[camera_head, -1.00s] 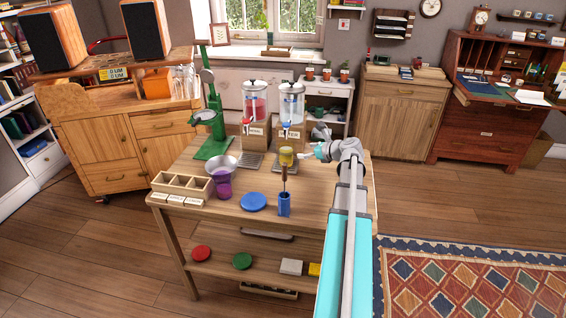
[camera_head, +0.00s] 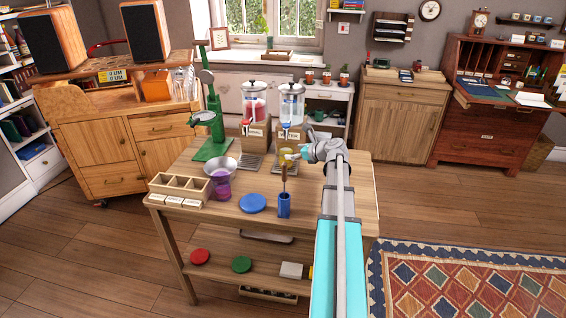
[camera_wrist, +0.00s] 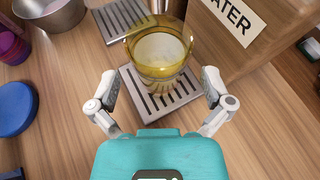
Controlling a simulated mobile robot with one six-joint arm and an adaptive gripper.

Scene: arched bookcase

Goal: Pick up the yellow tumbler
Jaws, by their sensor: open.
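The yellow tumbler (camera_wrist: 160,52) is see-through amber glass and stands upright on a slotted metal drip tray (camera_wrist: 178,101) in the wrist view. In the head view the tumbler (camera_head: 286,157) is small, beside my gripper (camera_head: 296,156), and partly hidden. In the wrist view my gripper (camera_wrist: 160,84) is open, with one finger on each side of the tumbler's near, lower part. The fingers look apart from the glass and nothing is held.
The water dispenser's wooden stand (camera_wrist: 235,45) rises close on the right, behind the tray. A metal bowl (camera_wrist: 50,14) and purple cup (camera_wrist: 12,46) are to the left. A blue holder (camera_head: 284,205) with a handled tool stands in front on the table.

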